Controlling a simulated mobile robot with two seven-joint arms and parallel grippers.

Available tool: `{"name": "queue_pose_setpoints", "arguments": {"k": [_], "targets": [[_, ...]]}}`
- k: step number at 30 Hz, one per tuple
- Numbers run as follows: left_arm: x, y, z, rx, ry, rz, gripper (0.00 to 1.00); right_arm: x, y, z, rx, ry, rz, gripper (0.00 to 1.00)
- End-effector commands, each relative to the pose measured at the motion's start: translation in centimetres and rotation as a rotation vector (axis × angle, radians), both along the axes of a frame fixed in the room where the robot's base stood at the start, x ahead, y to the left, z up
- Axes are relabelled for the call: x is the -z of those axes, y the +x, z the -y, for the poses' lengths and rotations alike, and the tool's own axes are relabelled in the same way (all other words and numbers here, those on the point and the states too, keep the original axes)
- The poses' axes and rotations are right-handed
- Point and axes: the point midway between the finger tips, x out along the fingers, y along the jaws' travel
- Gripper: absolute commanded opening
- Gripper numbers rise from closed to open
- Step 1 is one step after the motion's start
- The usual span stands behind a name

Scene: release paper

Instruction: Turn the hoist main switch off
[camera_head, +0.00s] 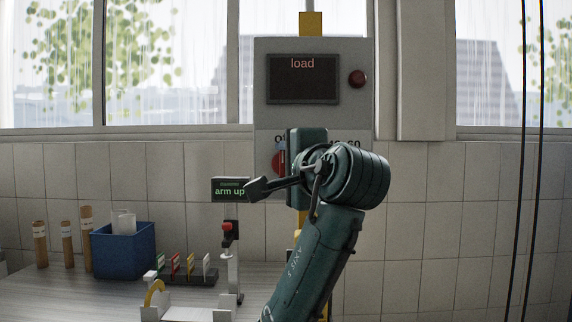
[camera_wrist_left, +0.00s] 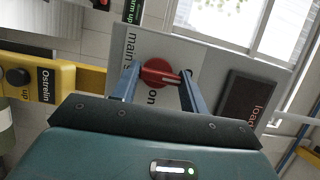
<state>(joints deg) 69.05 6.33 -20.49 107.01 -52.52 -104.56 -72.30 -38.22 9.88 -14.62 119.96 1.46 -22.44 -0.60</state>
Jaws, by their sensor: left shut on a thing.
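The hoist main switch is a red rotary knob (camera_wrist_left: 160,73) on a grey control panel (camera_head: 345,120); in the head view its red edge (camera_head: 277,163) shows left of my gripper. My left gripper (camera_wrist_left: 158,82) has its two blue fingers on either side of the knob's handle and is shut on it. In the wrist view an "on" label and part of a "main s…" label show beside the knob. In the head view my wrist and arm cover most of the switch and its labels. The panel's dark display (camera_head: 303,78) reads "load". My right gripper is not in view.
A dark red round button or lamp (camera_head: 357,78) sits beside the display. A small "arm up" sign (camera_head: 230,190) is left of my wrist. A blue bin (camera_head: 124,252), cardboard tubes (camera_head: 67,244) and a red-topped stand (camera_head: 232,265) are on the table. Dark cables (camera_head: 529,160) hang at right.

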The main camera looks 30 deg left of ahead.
Motion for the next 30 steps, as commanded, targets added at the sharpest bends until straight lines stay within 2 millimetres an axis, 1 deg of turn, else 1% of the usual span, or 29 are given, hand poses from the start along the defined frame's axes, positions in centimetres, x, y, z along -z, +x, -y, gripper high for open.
{"name": "queue_pose_setpoints", "arguments": {"k": [3, 4, 11, 12, 18, 22, 26, 30], "targets": [[0.1, 0.0, -0.1, -0.002, -0.006, 0.001, 0.21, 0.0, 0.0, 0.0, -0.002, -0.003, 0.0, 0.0], [0.1, 0.0, -0.1, -0.002, -0.006, 0.001, 0.45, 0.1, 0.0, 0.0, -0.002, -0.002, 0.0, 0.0], [0.1, 0.0, 0.0, -0.001, -0.003, 0.0, 0.64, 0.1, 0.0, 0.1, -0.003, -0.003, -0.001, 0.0], [0.1, 0.0, 0.0, -0.001, -0.003, 0.0, 0.65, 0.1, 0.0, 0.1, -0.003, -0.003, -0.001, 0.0], [0.0, 0.0, 0.0, -0.001, -0.001, 0.0, 0.65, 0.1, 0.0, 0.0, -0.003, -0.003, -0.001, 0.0], [0.0, -0.4, 0.6, 0.001, 0.0, 0.002, 0.65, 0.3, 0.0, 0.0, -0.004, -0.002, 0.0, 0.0], [0.1, -1.7, 2.4, 0.004, 0.0, 0.004, 0.65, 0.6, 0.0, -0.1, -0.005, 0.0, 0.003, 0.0], [0.1, -3.6, 5.0, 0.006, -0.001, 0.005, 0.65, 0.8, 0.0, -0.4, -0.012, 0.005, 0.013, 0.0]]}}
